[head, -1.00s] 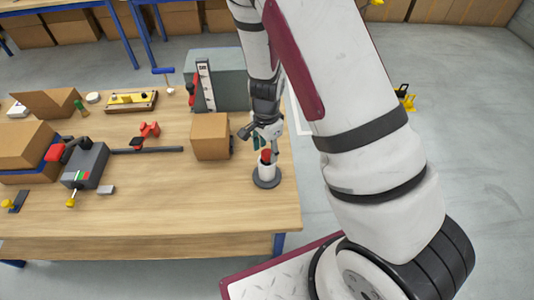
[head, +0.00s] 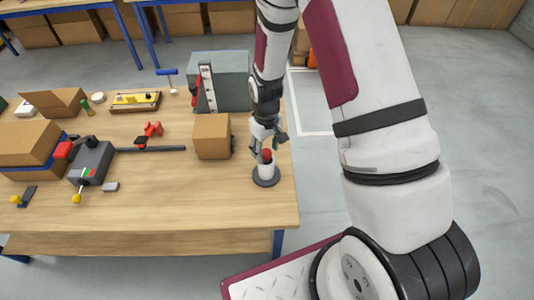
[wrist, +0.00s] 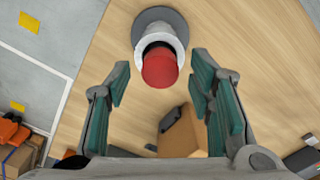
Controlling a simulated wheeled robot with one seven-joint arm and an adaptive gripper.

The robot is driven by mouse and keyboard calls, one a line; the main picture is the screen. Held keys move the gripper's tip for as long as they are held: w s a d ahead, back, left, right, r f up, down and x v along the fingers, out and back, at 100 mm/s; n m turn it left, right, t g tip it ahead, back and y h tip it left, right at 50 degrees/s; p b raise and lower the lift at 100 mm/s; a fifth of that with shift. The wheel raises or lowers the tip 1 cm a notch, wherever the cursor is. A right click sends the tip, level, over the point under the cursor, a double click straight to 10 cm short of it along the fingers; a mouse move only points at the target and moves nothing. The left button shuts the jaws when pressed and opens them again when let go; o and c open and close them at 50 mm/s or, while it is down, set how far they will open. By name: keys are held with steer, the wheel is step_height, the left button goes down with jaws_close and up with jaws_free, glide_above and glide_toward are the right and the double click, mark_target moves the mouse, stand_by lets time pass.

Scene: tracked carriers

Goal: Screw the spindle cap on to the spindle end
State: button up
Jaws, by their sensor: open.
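The red spindle cap (head: 267,156) sits at the top of the white spindle (head: 265,173), which stands upright on a round dark base (head: 266,181) near the table's right edge. In the wrist view the red cap (wrist: 160,67) lies between and a little beyond the fingertips, with the white spindle end (wrist: 158,36) behind it. A dark gap shows between cap and spindle rim; I cannot tell how far the cap is threaded. My gripper (head: 268,143) is open just above the cap. Its green-padded fingers (wrist: 160,82) are apart on both sides, not touching it.
A cardboard box (head: 212,136) stands just left of the spindle. A grey-green case (head: 220,82) and an upright white gauge (head: 207,86) stand behind it. The front right of the table (head: 220,195) is clear.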

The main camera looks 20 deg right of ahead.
steer(key=n, duration=0.4)
steer(key=shift+n, duration=0.4)
steer(key=n, duration=0.6)
steer(key=c, duration=1)
steer(key=m, duration=0.3)
steer(key=shift+m+p, duration=0.3)
steer(key=shift+p, duration=0.05)
steer(key=shift+c, duration=0.2)
steer(key=m, duration=0.3)
steer(key=shift+m, duration=1.5)
